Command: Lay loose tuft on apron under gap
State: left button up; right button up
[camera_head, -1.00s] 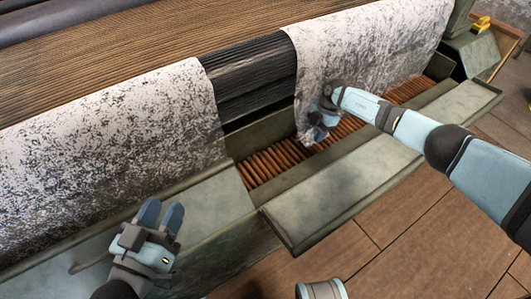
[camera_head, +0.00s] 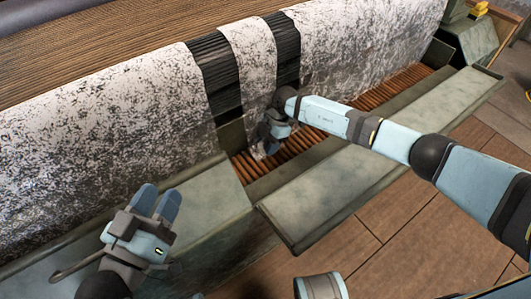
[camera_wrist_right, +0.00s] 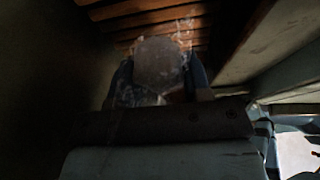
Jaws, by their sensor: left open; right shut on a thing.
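A narrow mottled white tuft strip (camera_head: 250,60) hangs over the roller between two wide fleece sheets, with the dark ribbed gap showing on both sides of it. My right gripper (camera_head: 270,135) is shut on its lower end, just above the brown slatted apron (camera_head: 315,137). In the right wrist view a pale piece of the tuft (camera_wrist_right: 158,62) sits between the blue fingers (camera_wrist_right: 160,85), with apron slats (camera_wrist_right: 150,12) beyond. Whether the tuft's end touches the slats is unclear. My left gripper (camera_head: 157,203) is open and empty over the grey-green ledge at lower left.
The left fleece sheet (camera_head: 100,140) and right fleece sheet (camera_head: 360,50) flank the strip. A grey-green flat rail (camera_head: 380,170) runs along the apron's front. A yellow object (camera_head: 480,9) sits at the far right. Brown floor lies in front.

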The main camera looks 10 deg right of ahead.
jog(key=shift+s+a+f, duration=0.1)
jog(key=shift+a, duration=0.15)
notch_tip(320, 180, down, 3)
jog(key=shift+f+b, duration=0.2)
jog(key=shift+b, duration=0.9)
pick_arm(q)
notch_tip(320, 180, down, 3)
jog(key=shift+d+f+g, duration=0.1)
jog(key=shift+f+g, duration=0.05)
jog(key=shift+g, duration=0.55)
pick_arm(e)
jog(key=shift+r, duration=0.1)
jog(key=o, duration=1)
jog(key=shift+c, duration=0.2)
